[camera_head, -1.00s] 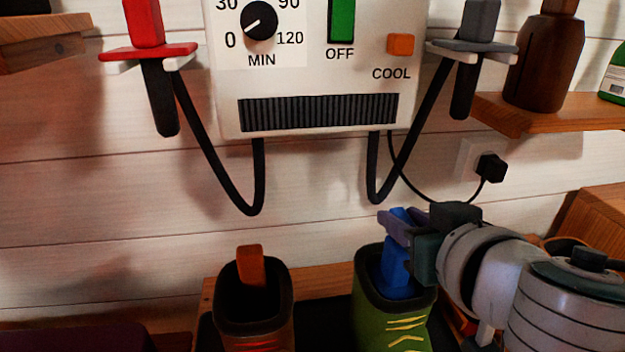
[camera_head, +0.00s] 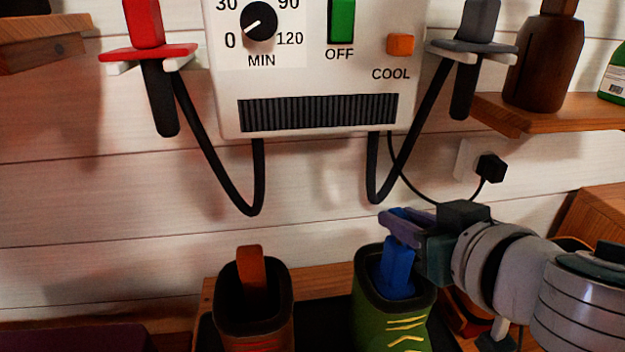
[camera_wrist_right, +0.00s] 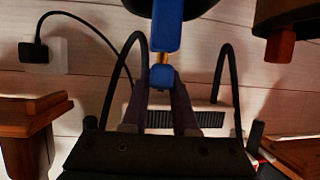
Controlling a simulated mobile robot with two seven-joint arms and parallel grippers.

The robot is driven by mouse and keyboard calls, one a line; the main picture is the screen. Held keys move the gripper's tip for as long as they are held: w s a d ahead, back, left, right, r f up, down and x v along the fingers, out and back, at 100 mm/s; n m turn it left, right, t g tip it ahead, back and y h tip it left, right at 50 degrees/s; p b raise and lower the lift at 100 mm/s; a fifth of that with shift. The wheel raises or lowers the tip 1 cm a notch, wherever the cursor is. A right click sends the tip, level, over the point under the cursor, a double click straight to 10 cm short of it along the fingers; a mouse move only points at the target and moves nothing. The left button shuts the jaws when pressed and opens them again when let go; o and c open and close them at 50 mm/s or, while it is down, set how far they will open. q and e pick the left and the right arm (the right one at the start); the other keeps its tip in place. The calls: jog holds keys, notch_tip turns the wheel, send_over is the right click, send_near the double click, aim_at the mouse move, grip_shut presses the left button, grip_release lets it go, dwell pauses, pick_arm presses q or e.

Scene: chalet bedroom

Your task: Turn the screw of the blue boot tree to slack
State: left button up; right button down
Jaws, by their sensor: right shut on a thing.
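The blue boot tree (camera_head: 396,272) stands in the green boot (camera_head: 383,318) at the lower middle right of the head view. In the right wrist view the blue boot tree (camera_wrist_right: 167,28) hangs from the top edge, with a short brass screw (camera_wrist_right: 161,59) and a blue knob (camera_wrist_right: 161,76) at its end. My right gripper (camera_head: 400,222) comes in from the right, above the boot. Its purple fingers (camera_wrist_right: 161,88) are shut on the knob, one on each side. In the head view the fingers hide the knob and screw. My left gripper is out of view.
A brown boot (camera_head: 257,318) with an orange boot tree (camera_head: 251,268) stands to the left. A boot dryer (camera_head: 305,75) with black hoses hangs on the wall behind. A shelf (camera_head: 560,115) with a brown bottle (camera_head: 545,62) is at the upper right.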

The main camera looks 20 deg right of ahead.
jog(key=n+y, duration=0.5)
jog(key=y, duration=0.1)
jog(key=shift+d+g+p, duration=0.15)
jog(key=shift+g+p, duration=0.25)
jog(key=shift+w+n+g+y, duration=0.1)
jog(key=shift+n+g+y, duration=0.2)
jog(key=shift+n+y, duration=0.6)
jog(key=shift+n+g+y+b, duration=0.65)
jog(key=shift+n+y, duration=0.15)
jog(key=shift+n, duration=0.2)
jog(key=shift+f+n+g+y+b, duration=0.15)
jog(key=shift+n+g+y+b, duration=0.15)
jog(key=shift+n+y, duration=0.15)
jog(key=n+g+y+b, duration=0.2)
jog(key=b, duration=0.1)
jog(key=n+g+y+b, duration=0.2)
jog(key=n+g+b, duration=0.1)
jog(key=b, duration=0.1)
jog(key=shift+f+n, duration=0.2)
jog(key=shift+n, duration=0.05)
jog(key=shift+r+n+g+b, duration=0.15)
jog(key=shift+n+g+b, duration=0.45)
jog(key=shift+g+b, duration=0.35)
jog(key=shift+r+b, duration=0.1)
jog(key=shift+b, duration=0.2)
jog(key=shift+y, duration=0.25)
